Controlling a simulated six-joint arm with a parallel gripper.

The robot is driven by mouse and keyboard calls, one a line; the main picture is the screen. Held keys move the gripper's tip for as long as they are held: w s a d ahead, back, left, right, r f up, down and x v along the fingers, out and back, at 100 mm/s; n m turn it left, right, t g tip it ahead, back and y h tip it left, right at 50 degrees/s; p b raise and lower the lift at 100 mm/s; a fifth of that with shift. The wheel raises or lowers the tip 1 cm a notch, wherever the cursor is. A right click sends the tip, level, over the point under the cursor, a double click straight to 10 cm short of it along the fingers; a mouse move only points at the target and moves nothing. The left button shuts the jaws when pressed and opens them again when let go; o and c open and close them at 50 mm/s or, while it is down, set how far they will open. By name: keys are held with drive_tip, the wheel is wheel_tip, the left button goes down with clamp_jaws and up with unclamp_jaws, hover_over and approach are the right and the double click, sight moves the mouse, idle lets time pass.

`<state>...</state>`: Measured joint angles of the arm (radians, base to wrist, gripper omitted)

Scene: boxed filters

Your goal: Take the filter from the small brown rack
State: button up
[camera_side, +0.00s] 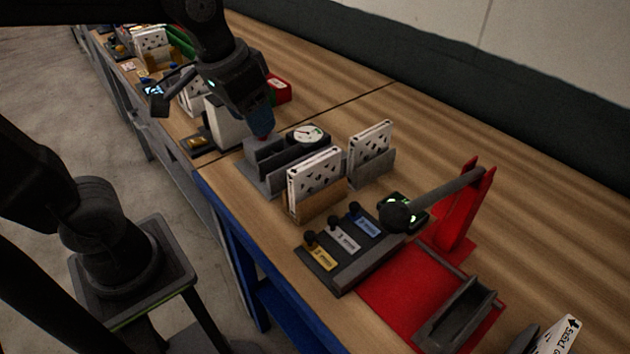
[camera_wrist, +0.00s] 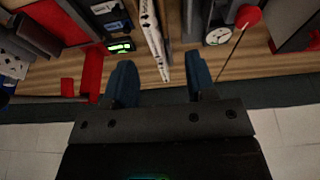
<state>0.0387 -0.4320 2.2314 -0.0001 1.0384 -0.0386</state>
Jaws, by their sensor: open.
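The small brown rack (camera_side: 322,206) stands near the front edge of the bench in the side view, holding upright white filters (camera_side: 314,178) with dark marks. My gripper (camera_side: 262,132) is to the left of it and higher, above a dark grey rack. In the wrist view my gripper (camera_wrist: 161,88) has its two blue fingers apart with nothing held between them. A white filter's edge (camera_wrist: 153,40) shows beyond and between the fingers; I cannot tell which rack it stands in.
A grey rack with white filters (camera_side: 371,144) stands behind the brown rack. A round gauge (camera_side: 306,135) sits at its left. A dark panel with colored labels (camera_side: 343,240), a red stand (camera_side: 463,215) and a red mat (camera_side: 385,296) are at the right. Bare wood lies toward the wall.

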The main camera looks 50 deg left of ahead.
sight(315, 172)
drive_tip(key=w+d+f+g, duration=0.2)
drive_tip(key=w+d+g, duration=0.1)
drive_tip(key=w, duration=0.7)
drive_tip(key=f, duration=1.3)
drive_tip(key=shift+a+f, duration=0.2)
drive_tip(key=shift+f, duration=0.15)
clamp_jaws()
